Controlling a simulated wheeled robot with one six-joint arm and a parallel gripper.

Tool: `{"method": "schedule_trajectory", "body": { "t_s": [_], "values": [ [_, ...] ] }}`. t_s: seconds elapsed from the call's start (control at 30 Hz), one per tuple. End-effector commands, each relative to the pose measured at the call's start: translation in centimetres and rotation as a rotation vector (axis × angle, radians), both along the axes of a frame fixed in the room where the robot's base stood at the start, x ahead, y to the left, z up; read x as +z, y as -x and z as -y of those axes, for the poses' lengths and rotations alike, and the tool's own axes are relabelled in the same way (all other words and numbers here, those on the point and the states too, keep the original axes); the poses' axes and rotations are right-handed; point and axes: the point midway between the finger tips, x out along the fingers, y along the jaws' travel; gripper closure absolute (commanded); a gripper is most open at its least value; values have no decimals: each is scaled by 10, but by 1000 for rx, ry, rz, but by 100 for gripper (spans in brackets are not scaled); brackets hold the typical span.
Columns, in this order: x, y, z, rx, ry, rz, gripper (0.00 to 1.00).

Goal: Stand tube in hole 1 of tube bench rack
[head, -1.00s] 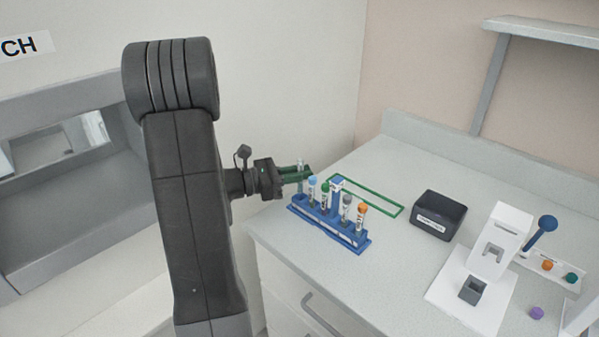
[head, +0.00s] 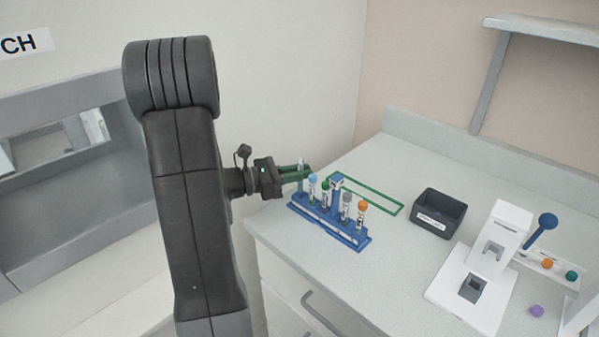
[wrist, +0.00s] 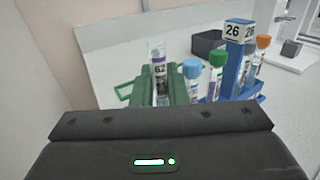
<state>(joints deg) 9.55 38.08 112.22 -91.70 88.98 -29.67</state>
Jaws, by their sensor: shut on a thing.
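My gripper (head: 300,173) reaches in from the left with green fingers, shut on a clear tube (wrist: 158,68) with a purple-banded label reading 62. The tube is upright between the fingers in the wrist view, its top also showing in the head view (head: 300,163). The blue tube bench rack (head: 345,236) stands on the bench, and the held tube is at its far left end. Whether the tube's lower end is inside a hole is hidden. The rack holds tubes with light blue (head: 313,178), green (head: 326,185), grey (head: 347,198) and orange (head: 362,205) caps.
The rack's blue post (wrist: 237,50) bears the number 26. A green rectangular outline (head: 385,201) lies behind the rack. A dark box (head: 437,216) and a white device (head: 497,240) stand to the right. The bench's left edge is close under my gripper.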

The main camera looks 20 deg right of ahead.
Motion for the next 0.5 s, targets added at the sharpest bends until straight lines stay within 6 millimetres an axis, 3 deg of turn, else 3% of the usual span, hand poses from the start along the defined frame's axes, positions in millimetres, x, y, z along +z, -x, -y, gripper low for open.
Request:
{"method": "schedule_trajectory", "body": {
  "t_s": [0.5],
  "values": [
    [-5,0,0,0,0,0,100]
  ]
}}
